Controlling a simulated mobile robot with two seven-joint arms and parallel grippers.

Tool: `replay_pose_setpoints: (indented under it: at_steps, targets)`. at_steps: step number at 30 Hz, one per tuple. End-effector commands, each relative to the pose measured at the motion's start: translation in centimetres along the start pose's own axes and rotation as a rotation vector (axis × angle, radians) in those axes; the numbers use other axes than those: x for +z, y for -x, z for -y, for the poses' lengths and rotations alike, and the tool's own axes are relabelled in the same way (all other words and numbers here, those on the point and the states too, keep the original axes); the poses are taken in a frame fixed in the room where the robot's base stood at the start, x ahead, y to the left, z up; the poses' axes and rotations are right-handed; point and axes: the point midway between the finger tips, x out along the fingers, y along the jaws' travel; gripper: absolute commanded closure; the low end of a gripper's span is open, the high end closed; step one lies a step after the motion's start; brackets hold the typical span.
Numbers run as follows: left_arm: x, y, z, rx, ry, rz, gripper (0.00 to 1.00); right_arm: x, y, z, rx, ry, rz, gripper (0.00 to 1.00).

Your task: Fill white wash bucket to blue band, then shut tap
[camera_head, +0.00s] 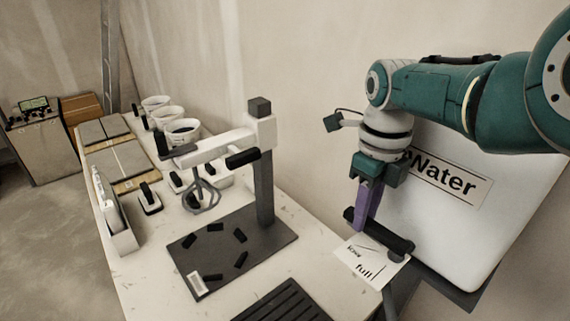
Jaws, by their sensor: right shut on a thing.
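The white water tank (500,215) with a "Water" label (448,180) stands at the right. My right gripper (368,212) reaches down in front of it, with purple fingers shut on a black bar-shaped handle (390,238). This handle looks like the tap's; the spout and any flow cannot be made out. Several white buckets (183,131) stand along the wall at the back left of the table. No blue band can be made out on them, and I cannot tell which is the wash bucket. My left gripper is not in view.
A white card (372,262) reading "full" lies below my right gripper. A dark ribbed grate (285,303) is at the front. Grey tiles (105,130) lie at the left.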

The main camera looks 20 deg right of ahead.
Motion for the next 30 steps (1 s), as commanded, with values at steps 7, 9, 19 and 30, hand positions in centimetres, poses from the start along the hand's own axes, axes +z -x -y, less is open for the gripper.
replay_pose_setpoints:
  at_steps: [7, 9, 19, 30]
  targets:
    - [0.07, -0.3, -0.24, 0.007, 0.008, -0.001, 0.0, -0.07, -0.05, 0.3, 0.002, -0.049, -0.003, 1.0]
    - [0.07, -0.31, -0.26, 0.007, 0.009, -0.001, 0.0, -0.08, -0.04, 0.33, 0.002, -0.054, -0.003, 1.0]
    - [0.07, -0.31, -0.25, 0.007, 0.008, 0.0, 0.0, -0.09, -0.02, 0.4, 0.001, -0.058, -0.002, 1.0]
    - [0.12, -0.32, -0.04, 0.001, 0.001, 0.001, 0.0, -0.06, -0.01, 0.39, 0.0, -0.056, -0.001, 0.43]
